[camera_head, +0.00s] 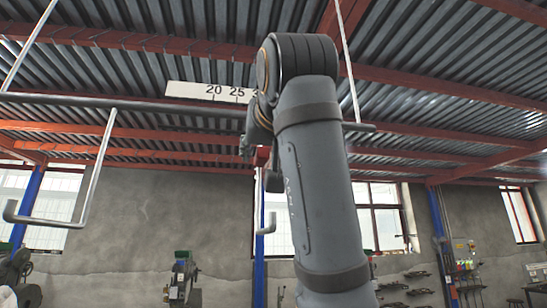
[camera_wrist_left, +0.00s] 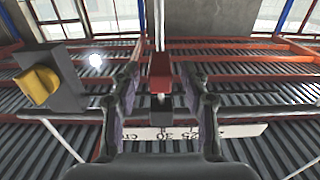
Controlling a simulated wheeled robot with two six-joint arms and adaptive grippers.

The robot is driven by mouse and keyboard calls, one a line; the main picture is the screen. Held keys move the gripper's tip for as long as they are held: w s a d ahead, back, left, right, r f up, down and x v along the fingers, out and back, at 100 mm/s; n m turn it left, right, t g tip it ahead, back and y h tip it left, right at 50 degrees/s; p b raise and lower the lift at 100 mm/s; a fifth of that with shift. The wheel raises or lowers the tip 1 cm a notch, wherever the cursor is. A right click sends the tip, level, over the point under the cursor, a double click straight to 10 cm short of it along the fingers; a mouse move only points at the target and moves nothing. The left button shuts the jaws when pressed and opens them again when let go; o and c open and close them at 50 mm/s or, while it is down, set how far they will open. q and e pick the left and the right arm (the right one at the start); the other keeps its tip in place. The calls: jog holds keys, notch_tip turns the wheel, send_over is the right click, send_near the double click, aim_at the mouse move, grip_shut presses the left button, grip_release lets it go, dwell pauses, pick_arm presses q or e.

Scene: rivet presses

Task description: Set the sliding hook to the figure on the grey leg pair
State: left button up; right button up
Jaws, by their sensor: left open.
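The sliding hook's red block (camera_head: 262,156) shows just left of my arm in the head view, with a pale hook rod (camera_head: 267,228) hanging below it, partly hidden. In the left wrist view the red block (camera_wrist_left: 160,68) lies between the two fingers, with a gap on each side. My left gripper (camera_head: 252,145) is mostly hidden behind my own arm in the head view; the wrist view shows it (camera_wrist_left: 160,84) open around the block. A white scale (camera_head: 188,90) shows 20 and 25; the wrist view shows 25 and 30 upside down. I see no grey leg pair.
A dark horizontal rail (camera_head: 100,103) hangs from white rods under the roof. Another bent hook (camera_head: 98,170) hangs at its left. A yellow knob (camera_wrist_left: 38,85) on a grey block sits left of the fingers. Machines (camera_head: 182,275) stand low by the wall.

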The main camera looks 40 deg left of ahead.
aim_at(260, 168)
pick_arm(q)
jog(key=p+x, duration=0.1)
jog(key=x, duration=0.4)
jog(key=shift+p, duration=0.3)
jog(key=shift+s, duration=0.1)
jog(key=shift+d, duration=0.1)
grip_shut()
